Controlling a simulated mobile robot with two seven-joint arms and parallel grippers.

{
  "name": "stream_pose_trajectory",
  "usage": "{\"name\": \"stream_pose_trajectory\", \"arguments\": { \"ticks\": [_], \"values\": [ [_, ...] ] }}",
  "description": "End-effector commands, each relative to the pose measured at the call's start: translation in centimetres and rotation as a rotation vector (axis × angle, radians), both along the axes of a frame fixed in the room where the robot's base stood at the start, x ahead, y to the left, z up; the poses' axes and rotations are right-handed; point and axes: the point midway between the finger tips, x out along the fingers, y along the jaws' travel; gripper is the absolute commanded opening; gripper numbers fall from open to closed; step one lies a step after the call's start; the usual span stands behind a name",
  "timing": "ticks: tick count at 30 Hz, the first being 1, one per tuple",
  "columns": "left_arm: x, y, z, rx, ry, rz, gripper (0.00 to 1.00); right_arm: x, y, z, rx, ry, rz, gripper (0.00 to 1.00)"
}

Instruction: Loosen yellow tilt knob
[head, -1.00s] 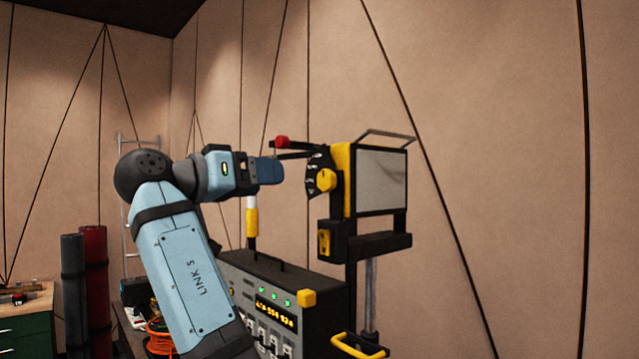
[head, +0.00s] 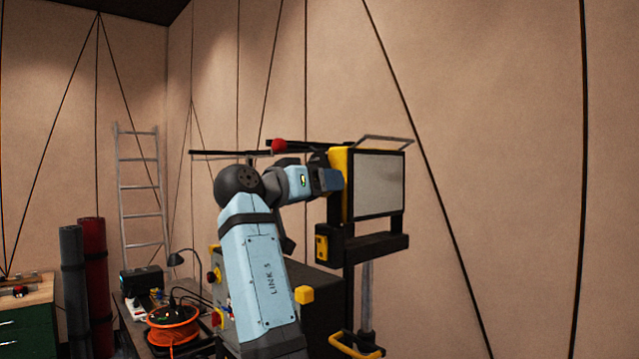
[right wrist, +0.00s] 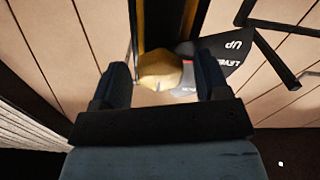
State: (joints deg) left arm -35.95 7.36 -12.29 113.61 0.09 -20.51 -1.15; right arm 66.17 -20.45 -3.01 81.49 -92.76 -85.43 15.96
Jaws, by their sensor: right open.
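The yellow tilt knob (right wrist: 160,70) shows in the right wrist view, between the two dark fingers of my right gripper (right wrist: 161,82). The fingers are open, one on each side of it, with gaps visible at their tips. In the head view my right gripper (head: 333,180) is up against the left side of the yellow-edged panel (head: 379,183) and hides the knob. A dark dial plate (right wrist: 235,58) with white lettering, "UP" and partly "LEVEL", lies behind the knob. My left gripper is not in view.
A black bar with a red ball end (head: 279,146) runs just above my right wrist. A yellow-latched bracket (head: 322,245) sits below the panel. A dark console (head: 318,285) stands behind my arm. An orange cable reel (head: 172,327) and a ladder (head: 139,190) are at left.

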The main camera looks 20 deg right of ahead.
Motion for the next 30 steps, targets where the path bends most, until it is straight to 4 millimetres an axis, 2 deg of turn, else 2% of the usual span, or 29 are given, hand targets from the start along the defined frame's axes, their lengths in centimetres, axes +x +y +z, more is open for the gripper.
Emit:
{"name": "stream_pose_trajectory", "arguments": {
  "ticks": [4, 9, 11, 20, 30],
  "values": [
    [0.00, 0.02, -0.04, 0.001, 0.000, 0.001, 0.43, -0.01, 0.01, -0.02, 0.000, 0.000, 0.000, 0.69],
    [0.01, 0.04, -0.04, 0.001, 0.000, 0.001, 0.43, -0.01, 0.02, -0.01, 0.000, 0.000, 0.000, 0.30],
    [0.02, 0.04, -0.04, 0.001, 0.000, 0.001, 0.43, -0.02, 0.02, 0.00, 0.000, 0.000, 0.000, 0.19],
    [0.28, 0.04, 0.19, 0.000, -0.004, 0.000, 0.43, -0.01, 0.02, 0.04, -0.010, 0.026, 0.000, 0.19],
    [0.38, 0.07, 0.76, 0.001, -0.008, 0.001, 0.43, 0.01, -0.01, 0.12, -0.080, 0.219, -0.001, 0.19]
  ]
}}
